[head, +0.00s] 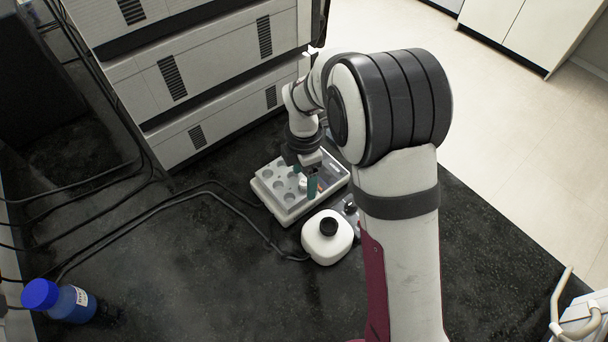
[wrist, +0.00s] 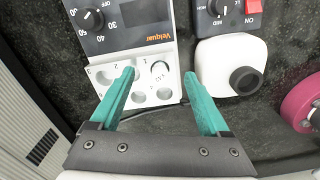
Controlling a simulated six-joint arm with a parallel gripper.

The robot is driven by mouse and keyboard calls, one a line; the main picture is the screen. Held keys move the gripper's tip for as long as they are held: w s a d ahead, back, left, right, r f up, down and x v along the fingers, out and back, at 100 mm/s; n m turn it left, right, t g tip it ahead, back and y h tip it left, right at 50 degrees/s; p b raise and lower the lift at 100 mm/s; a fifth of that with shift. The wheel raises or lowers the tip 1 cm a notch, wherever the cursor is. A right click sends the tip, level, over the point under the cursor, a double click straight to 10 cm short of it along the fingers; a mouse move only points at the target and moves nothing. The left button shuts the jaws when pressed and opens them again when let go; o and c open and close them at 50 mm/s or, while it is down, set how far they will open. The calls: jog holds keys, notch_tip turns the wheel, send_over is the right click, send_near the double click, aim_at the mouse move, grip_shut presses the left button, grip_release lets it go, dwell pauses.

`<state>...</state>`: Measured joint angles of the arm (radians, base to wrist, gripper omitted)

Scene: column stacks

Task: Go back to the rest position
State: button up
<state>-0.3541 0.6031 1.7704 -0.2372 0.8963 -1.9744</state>
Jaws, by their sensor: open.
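My gripper (head: 308,182) has teal fingers and hangs over the white block (head: 290,208) with round wells. In the wrist view the fingers (wrist: 159,76) are spread apart, with nothing visibly held between them. The numbered wells of the block (wrist: 118,97) show below and between the fingers. A pale round shape fills or rims the well near the right finger; I cannot tell whether a part sits in it. My arm hides part of the block in the head view.
A white mixer with a black cup (head: 327,236) stands just in front of the block; it also shows in the wrist view (wrist: 231,65). A tall white cabinet (head: 190,80) stands behind. A blue-capped bottle (head: 62,300) is at far left. Black cables cross the dark bench.

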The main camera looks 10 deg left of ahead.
jog(key=shift+r, duration=0.1)
jog(key=shift+r, duration=2.95)
